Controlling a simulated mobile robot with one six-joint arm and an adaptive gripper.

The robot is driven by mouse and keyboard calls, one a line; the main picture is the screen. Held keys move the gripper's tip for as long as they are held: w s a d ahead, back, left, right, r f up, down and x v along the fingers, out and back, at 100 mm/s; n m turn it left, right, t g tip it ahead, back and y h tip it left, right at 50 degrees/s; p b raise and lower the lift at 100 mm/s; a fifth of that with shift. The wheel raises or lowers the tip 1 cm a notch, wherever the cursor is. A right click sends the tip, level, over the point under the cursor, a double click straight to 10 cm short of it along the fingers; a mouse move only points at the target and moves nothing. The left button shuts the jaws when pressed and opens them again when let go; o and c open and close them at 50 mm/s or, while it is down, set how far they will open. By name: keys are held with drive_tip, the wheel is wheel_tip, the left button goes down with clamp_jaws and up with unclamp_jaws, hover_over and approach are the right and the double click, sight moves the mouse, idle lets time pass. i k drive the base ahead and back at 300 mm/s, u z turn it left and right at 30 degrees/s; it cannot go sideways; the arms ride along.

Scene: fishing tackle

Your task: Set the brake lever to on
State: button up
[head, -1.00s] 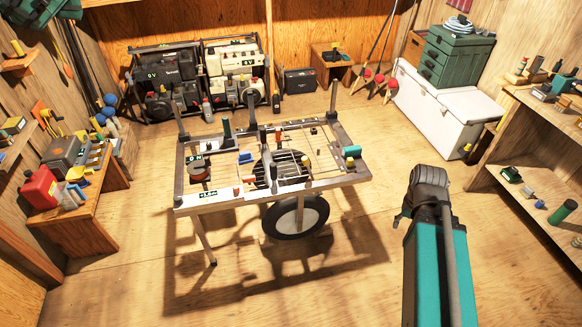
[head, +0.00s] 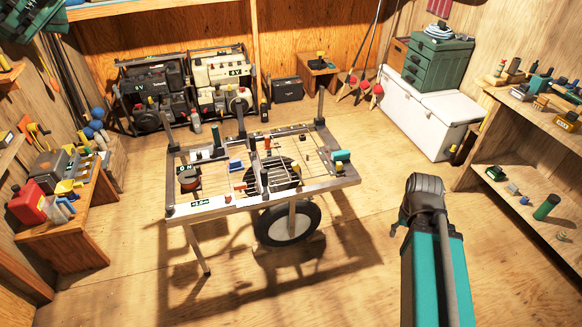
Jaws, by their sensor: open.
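A wheeled cart with a metal frame (head: 215,205) stands in the middle of the floor in the head view. On its left part a dark upright lever-like handle (head: 217,141) rises from the deck. My arm shows at the lower right, apart from the cart.
Generators (head: 155,90) stand by the back wall. A white chest (head: 430,115) with green drawers (head: 437,58) stands at the back right. A cluttered bench (head: 70,225) is at left, shelves (head: 530,170) at right. The floor in front of the cart is clear.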

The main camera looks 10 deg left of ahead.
sight(295, 165)
drive_tip(key=z, duration=0.05)
drive_tip(key=i, duration=0.95)
